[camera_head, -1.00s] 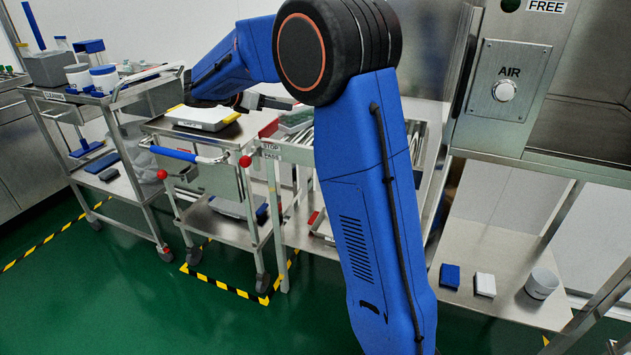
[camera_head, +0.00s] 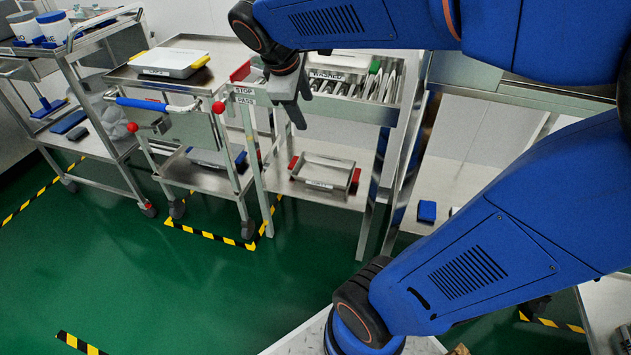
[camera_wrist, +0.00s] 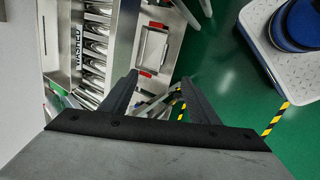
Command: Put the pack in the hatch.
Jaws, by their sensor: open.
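A flat white pack with yellow corners (camera_head: 172,62) lies on the top of a steel trolley (camera_head: 122,77) at the upper left of the head view. The writing on its front is too small to read. My gripper (camera_head: 297,118) points down in front of the steel bench, to the right of the pack and apart from it. In the wrist view my gripper (camera_wrist: 160,76) has its two dark fingers spread with nothing between them. The pack does not show in the wrist view. I cannot make out a hatch in either current view.
A bench rack marked WASHED (camera_head: 345,86) holds several steel items. A steel tray (camera_head: 323,173) lies on the lower shelf. Another trolley (camera_head: 75,55) stands at far left. The green floor in front is clear.

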